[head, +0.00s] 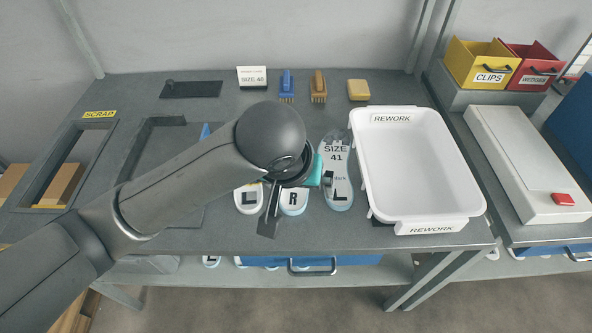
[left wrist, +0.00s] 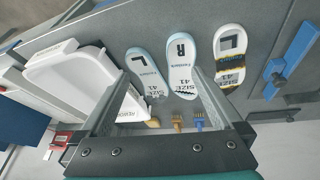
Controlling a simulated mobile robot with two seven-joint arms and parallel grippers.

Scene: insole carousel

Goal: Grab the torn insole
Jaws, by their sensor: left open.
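Three pale insoles lie side by side on the grey bench. The torn insole (left wrist: 229,62), marked L, has a ragged dark and yellow band across it in the left wrist view. In the head view only its L end (head: 248,199) shows, left of the others; my arm hides the rest. An R insole (left wrist: 182,62) lies in the middle and another L insole (left wrist: 143,70) beside the tray. My left gripper (left wrist: 162,80) is open and empty above the insoles, its fingers apart around the view of the middle one. My right gripper is not in view.
A white REWORK tray (head: 413,165) stands right of the insoles. Blue (head: 287,86) and brown (head: 319,86) brushes, a yellow block (head: 358,90) and a size card (head: 252,77) stand behind. A SCRAP opening (head: 75,165) is at the left.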

